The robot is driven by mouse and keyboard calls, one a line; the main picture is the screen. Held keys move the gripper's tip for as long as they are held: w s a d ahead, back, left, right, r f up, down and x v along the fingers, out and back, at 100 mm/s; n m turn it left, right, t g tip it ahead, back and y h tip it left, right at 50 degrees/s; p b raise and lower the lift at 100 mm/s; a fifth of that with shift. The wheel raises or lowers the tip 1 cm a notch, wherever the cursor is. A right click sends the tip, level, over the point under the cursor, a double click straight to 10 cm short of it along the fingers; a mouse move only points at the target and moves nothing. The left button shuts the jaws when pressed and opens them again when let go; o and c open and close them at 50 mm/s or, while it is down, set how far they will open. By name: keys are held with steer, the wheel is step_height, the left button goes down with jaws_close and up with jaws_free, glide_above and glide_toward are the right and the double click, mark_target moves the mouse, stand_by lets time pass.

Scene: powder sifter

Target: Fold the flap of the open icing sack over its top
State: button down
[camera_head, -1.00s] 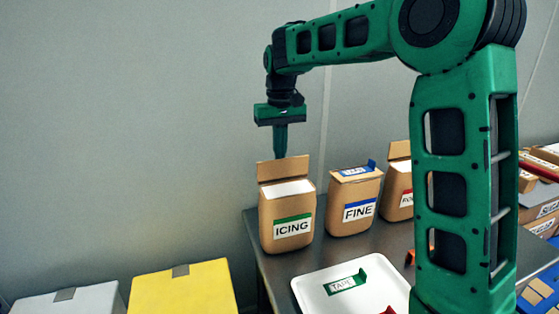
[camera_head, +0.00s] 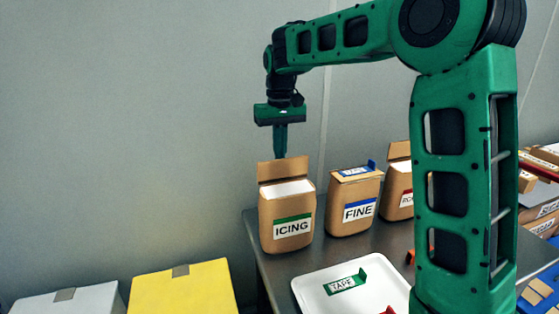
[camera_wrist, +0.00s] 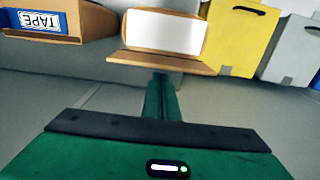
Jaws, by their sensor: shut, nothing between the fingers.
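The icing sack (camera_head: 286,215) stands upright on the table, a brown sack with a green-topped ICING label. Its top is open and shows a white surface. Its flap (camera_head: 283,168) stands up along the back edge. My gripper (camera_head: 280,155) is shut and empty, pointing down just behind the top of the flap; I cannot tell whether it touches. In the wrist view, the shut fingers (camera_wrist: 160,78) end at the outer side of the flap (camera_wrist: 165,62), with the white top of the sack (camera_wrist: 165,32) beyond.
The FINE sack (camera_head: 353,203), closed with blue tape, stands to the right, with another sack (camera_head: 398,190) beyond. A white tray (camera_head: 318,297) holding a green TAPE piece (camera_head: 345,283) lies in front. Yellow (camera_head: 183,290) and white (camera_head: 70,303) boxes stand at the lower left.

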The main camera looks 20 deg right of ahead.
steer(key=shift+f, duration=0.2)
steer(key=shift+f, duration=0.4)
steer(key=shift+s, duration=3.75)
steer(key=shift+w+r, duration=0.1)
steer(key=shift+r, duration=0.05)
steer(key=shift+w+r, duration=0.45)
steer(key=shift+r, duration=0.25)
steer(key=shift+w+r, duration=0.45)
steer(key=shift+r, duration=0.2)
